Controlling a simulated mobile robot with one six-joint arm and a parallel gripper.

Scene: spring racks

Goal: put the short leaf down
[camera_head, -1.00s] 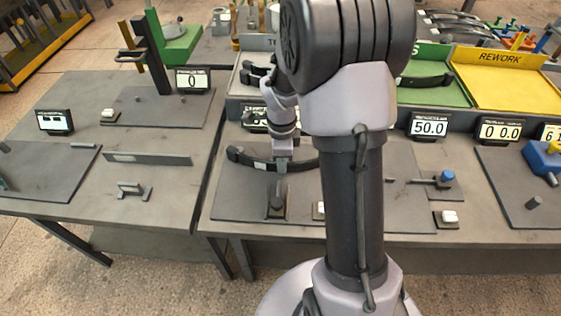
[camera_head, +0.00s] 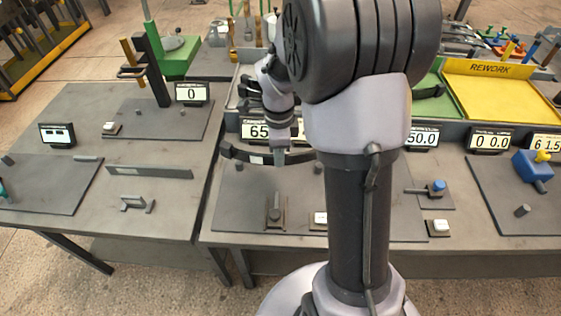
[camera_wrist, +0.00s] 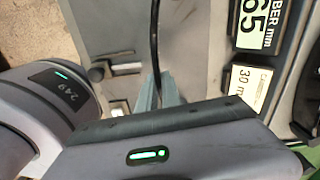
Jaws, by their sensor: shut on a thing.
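The short leaf (camera_head: 238,154) is a dark, slightly bowed strip with a small white mark near its middle. My gripper (camera_head: 280,157) is shut on it and holds it crosswise above the rear of the dark plate (camera_head: 235,207) on the middle bench. In the wrist view the leaf (camera_wrist: 154,40) shows as a thin dark strip running up from between the fingertips (camera_wrist: 158,92). My arm hides part of the plate and the leaf's right end in the head view.
A display reading 65 (camera_head: 256,130) stands close behind the leaf. A small upright fixture (camera_head: 275,213) and a white button box (camera_head: 318,219) are at the plate's front. Trays stand behind, including a yellow REWORK tray (camera_head: 500,95); another dark leaf (camera_head: 430,91) lies in the green tray.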

